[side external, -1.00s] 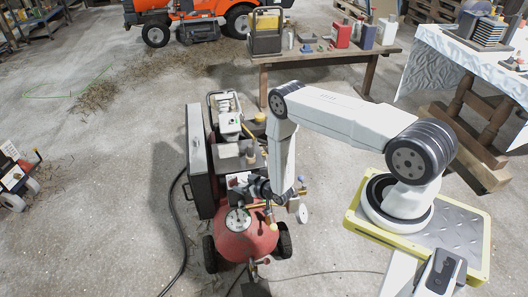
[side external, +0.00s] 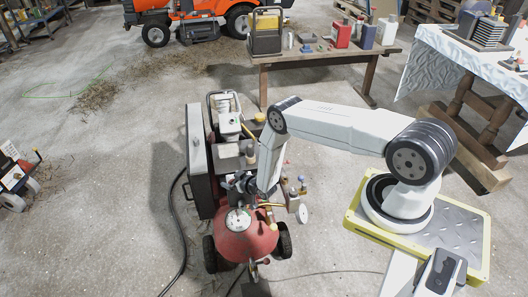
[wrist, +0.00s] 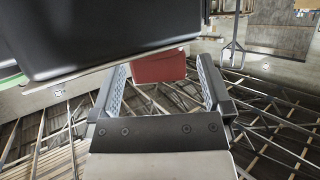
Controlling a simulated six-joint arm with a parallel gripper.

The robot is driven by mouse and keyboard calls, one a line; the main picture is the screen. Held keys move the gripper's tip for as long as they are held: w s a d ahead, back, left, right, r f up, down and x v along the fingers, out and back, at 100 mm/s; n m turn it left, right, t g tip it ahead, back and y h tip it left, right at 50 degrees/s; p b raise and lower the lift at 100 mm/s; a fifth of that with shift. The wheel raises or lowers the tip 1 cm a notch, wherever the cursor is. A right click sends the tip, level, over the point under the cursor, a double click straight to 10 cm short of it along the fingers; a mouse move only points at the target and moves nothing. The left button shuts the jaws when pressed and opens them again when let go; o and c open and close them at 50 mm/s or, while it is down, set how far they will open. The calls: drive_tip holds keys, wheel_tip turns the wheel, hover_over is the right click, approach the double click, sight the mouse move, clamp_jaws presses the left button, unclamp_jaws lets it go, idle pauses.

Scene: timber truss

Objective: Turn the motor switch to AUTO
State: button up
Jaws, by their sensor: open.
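The red compressor (side external: 247,243) stands on the floor in the side external view, with a gauge on top of its tank. My gripper (side external: 236,183) is among the parts above the tank, close to the flat dark guard (side external: 198,160). In the wrist view my gripper (wrist: 160,85) is open, its two fingers wide apart. A red box-shaped part (wrist: 158,67) shows between the fingers, and I see no contact with it. A large black housing (wrist: 100,35) fills the upper left. I cannot make out the motor switch or its setting; my arm hides part of the compressor.
A second gauge (side external: 303,214) and fittings stick out at the compressor's right. A black hose (side external: 180,235) lies on the floor at its left. A wooden bench (side external: 330,59) with bottles and a cloth-covered table (side external: 470,75) stand behind. The floor at left is mostly clear.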

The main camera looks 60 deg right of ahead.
idle(0.3)
drive_tip(key=c, duration=1.3)
drive_tip(key=shift+m+h, duration=0.4)
drive_tip(key=shift+h, duration=0.1)
drive_tip(key=shift+w+m+g+h, duration=0.1)
drive_tip(key=shift+m+g+h, duration=0.3)
drive_tip(key=shift+m+h, duration=0.95)
drive_tip(key=shift+m+g+h, duration=1.4)
drive_tip(key=shift+m+h, duration=0.45)
drive_tip(key=shift+h, duration=0.1)
drive_tip(key=o, duration=1.3)
